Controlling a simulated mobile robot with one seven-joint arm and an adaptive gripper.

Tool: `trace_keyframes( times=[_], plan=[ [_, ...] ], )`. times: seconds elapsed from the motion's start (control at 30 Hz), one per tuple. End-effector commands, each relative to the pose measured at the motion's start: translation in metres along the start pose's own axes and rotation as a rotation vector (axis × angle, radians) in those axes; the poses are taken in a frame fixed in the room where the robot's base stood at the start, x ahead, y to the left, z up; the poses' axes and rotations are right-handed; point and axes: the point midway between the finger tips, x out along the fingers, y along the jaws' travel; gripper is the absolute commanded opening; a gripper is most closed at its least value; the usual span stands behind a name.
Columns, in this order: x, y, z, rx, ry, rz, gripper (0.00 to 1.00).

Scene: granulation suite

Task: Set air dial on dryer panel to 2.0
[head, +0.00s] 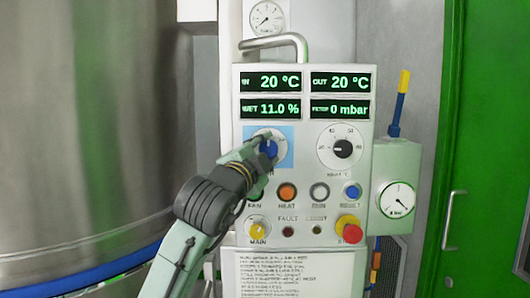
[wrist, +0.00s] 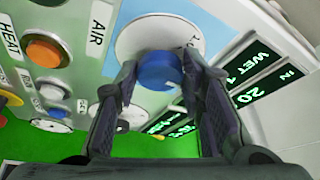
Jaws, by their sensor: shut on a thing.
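The air dial is a white disc (head: 262,133) with a blue knob (head: 269,149) on a light blue patch at the upper left of the dryer panel (head: 300,175). My gripper (head: 263,147) reaches it from the lower left and covers much of the dial. In the wrist view the blue knob (wrist: 158,70) sits between the two fingers of my gripper (wrist: 160,72), which are shut on it. The AIR label (wrist: 98,27) shows beside the dial. The scale is mostly hidden, so I cannot read the setting.
A second dial with a black knob (head: 343,149) is to the right. Below are an orange button (head: 287,192), other buttons, a yellow main switch (head: 257,231) and a red stop button (head: 349,225). A steel vessel (head: 90,120) fills the left.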

Motion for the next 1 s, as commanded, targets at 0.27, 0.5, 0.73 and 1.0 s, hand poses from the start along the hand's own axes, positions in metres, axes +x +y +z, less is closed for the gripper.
trace_keyframes(
  times=[0.27,0.5,0.73,1.0],
  plan=[
    [0.000,0.000,0.001,-0.001,-0.001,0.001,0.44],
    [0.000,0.000,0.000,-0.001,-0.001,0.000,0.56],
    [-0.001,0.000,0.000,-0.001,0.000,0.000,0.56],
    [-0.034,-0.001,0.001,-0.002,-0.001,-0.003,0.56]
  ],
)
